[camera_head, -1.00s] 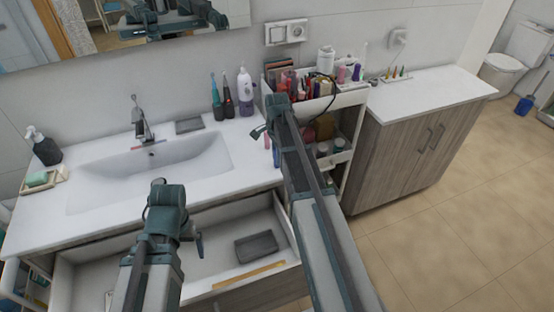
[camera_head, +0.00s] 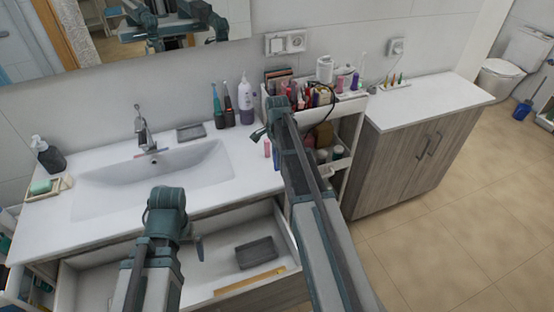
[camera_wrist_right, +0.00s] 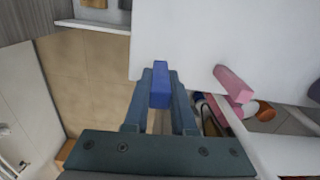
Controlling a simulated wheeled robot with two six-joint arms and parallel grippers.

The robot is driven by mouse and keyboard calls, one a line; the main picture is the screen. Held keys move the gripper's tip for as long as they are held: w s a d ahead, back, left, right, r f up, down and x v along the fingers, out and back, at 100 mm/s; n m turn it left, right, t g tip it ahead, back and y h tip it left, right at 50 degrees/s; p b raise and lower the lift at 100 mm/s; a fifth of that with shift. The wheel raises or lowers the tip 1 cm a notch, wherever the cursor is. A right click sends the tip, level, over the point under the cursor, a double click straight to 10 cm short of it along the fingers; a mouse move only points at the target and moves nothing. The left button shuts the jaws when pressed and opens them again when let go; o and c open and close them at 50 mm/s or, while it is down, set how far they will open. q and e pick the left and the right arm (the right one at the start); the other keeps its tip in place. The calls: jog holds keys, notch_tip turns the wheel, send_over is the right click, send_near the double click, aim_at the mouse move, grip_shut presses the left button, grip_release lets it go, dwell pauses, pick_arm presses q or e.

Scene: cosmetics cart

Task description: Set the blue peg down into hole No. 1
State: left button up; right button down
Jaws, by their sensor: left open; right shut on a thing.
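My right gripper (camera_wrist_right: 160,108) is shut on the blue peg (camera_wrist_right: 160,84), whose top sticks out between the fingertips in the right wrist view. In the head view this gripper (camera_head: 260,134) is above the counter's right end, and the blue peg (camera_head: 277,156) shows partly behind my arm. A pink peg (camera_wrist_right: 234,84) is to the right of the blue one, apart from it; it also shows in the head view (camera_head: 267,148). My left gripper (camera_head: 199,248) is open and empty above the open drawer. No hole labelled No. 1 can be made out.
A white cart (camera_head: 352,112) full of cosmetics stands right of the sink counter (camera_head: 110,165). A white strip with coloured pegs (camera_head: 396,86) lies on the cabinet top (camera_head: 425,95). The open drawer (camera_head: 215,262) holds a dark box (camera_head: 256,253). Bottles stand behind the sink.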

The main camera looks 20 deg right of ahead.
jog(key=s+a+r, duration=0.2)
jog(key=s+a, duration=0.7)
jog(key=s, duration=0.4)
jog(key=shift+s+p, duration=0.2)
jog(key=shift+p, duration=0.25)
